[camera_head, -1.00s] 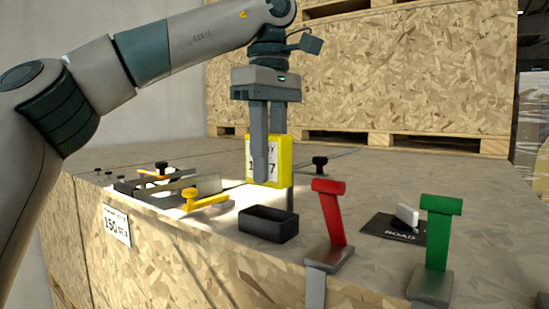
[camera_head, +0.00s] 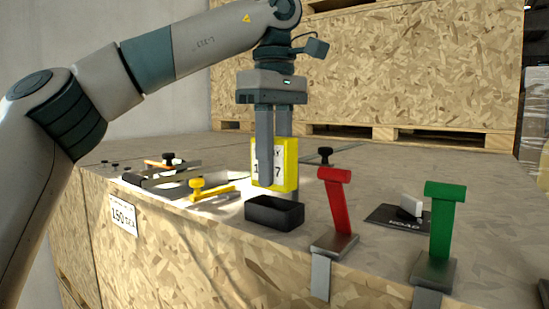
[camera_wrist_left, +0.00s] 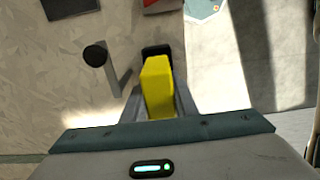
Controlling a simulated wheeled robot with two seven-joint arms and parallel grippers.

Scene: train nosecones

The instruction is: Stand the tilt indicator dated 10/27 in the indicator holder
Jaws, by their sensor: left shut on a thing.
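My left gripper (camera_head: 275,180) is shut on a yellow tilt indicator (camera_head: 290,165) and holds it upright. Its white label faces the head camera, but a finger covers the middle of the date; only a "1" and a "7" show. The black open-topped indicator holder (camera_head: 274,213) stands on the crate top just below and in front of the indicator. In the left wrist view the yellow indicator (camera_wrist_left: 159,88) sits between the fingers, with the black holder (camera_wrist_left: 157,50) partly hidden beyond it. I cannot tell whether they touch. My right gripper is not in view.
A red lever (camera_head: 337,205) and a green lever (camera_head: 442,225) stand at the front edge, right of the holder. Yellow- and black-knobbed tools (camera_head: 197,187) lie left. A large crate (camera_head: 400,70) stands behind.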

